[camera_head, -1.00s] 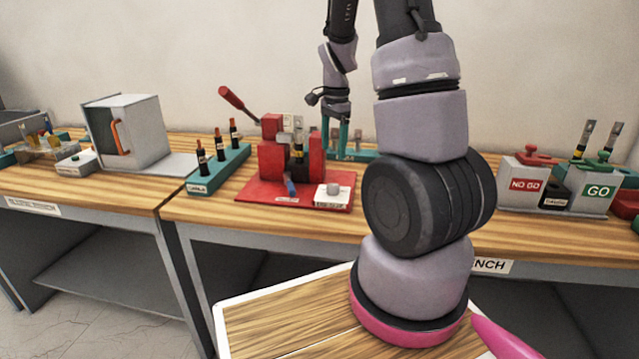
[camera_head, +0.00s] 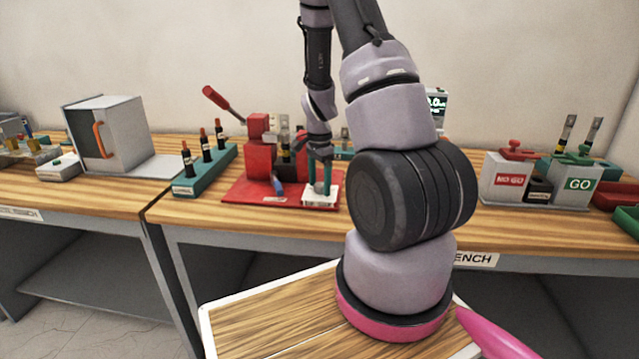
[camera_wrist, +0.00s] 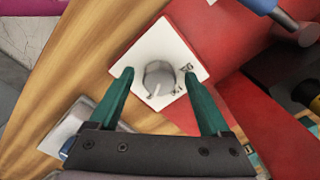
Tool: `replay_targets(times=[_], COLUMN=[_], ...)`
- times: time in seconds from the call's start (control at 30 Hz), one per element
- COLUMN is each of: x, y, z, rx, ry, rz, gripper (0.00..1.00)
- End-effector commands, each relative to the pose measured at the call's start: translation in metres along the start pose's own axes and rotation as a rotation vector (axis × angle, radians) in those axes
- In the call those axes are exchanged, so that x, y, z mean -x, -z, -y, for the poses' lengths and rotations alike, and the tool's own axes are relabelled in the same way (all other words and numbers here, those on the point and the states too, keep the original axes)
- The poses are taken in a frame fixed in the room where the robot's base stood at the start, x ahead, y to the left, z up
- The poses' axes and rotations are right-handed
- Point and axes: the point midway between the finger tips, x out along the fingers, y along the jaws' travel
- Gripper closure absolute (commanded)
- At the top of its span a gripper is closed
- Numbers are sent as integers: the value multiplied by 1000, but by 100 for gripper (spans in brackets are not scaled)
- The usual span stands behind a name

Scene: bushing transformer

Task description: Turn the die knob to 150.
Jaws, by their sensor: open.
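The die knob (camera_wrist: 160,78) is a round grey knob with a ridge, on a white square plate (camera_wrist: 150,45) with dark markings that I cannot fully read. The plate sits at the front right corner of the red press base (camera_head: 245,190), and it also shows in the head view (camera_head: 321,201). My gripper (camera_wrist: 158,76) has two teal fingers, open, one on each side of the knob and apart from it in the picture. In the head view my gripper (camera_head: 319,190) points down over the plate and hides the knob.
The red press (camera_head: 258,150) with its lever stands just behind left of the plate. A teal rack (camera_head: 208,172) with several dark pins is at left. Grey NO GO (camera_head: 505,178) and GO (camera_head: 570,182) blocks stand at right. The bench's front edge is close to the plate.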

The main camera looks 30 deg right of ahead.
Motion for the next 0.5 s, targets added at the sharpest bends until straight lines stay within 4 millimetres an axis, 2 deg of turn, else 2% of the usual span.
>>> replay_targets(times=[0.2, 0.23, 0.43, 0.5], x=[-1, 0, 0, 0], y=[0, 0, 0, 0], z=[0, 0, 0, 0], rx=[0, 0, 0, 0], ry=[0, 0, 0, 0], rz=[0, 0, 0, 0], gripper=[19, 23, 99, 100])
